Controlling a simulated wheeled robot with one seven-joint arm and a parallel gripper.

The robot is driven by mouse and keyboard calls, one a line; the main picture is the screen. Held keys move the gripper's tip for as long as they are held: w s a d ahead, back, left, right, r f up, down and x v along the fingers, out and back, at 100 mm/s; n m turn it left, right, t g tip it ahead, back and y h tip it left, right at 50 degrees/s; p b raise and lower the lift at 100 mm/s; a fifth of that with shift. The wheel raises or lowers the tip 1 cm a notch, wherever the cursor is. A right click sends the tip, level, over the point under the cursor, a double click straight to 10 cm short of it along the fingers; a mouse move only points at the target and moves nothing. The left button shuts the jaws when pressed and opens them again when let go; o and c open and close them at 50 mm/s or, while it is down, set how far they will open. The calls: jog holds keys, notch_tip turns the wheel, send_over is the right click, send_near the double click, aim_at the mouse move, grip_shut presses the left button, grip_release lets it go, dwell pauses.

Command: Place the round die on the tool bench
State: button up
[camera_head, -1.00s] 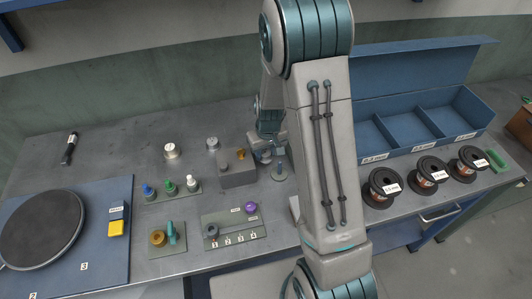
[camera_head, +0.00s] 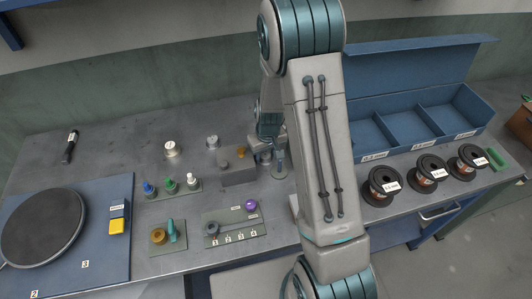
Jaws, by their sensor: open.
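I cannot tell for certain which small part is the round die. A small orange round piece (camera_head: 241,152) sits on top of a grey block (camera_head: 238,176) in the middle of the tool bench (camera_head: 110,165). Two silver round pieces, a left one (camera_head: 170,149) and a right one (camera_head: 212,142), stand on the bench behind it. My gripper (camera_head: 263,155) is small and partly hidden at the block's right side, beside a grey upright post (camera_head: 279,164). It is open, and I see nothing held in it. Whether it touches the block is unclear.
A panel with a purple knob (camera_head: 250,205) and a plate with a brass ring (camera_head: 158,236) lie in front. Blue, green and white knobs (camera_head: 170,185) stand left. Spools (camera_head: 383,186) and a blue bin (camera_head: 405,128) are right. The back left bench is mostly clear.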

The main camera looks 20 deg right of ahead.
aim_at(268, 159)
notch_tip(268, 159, up, 12)
jog(key=s+b, duration=0.1)
jog(key=s, duration=0.1)
jog(key=s+r+m+t, duration=0.1)
jog(key=s+r, duration=0.5)
jog(key=s, duration=0.3)
jog(key=s+r+m+t, duration=0.1)
jog(key=s+r, duration=0.6)
jog(key=s, duration=0.3)
jog(key=shift+s, duration=0.3)
jog(key=shift+c, duration=0.8)
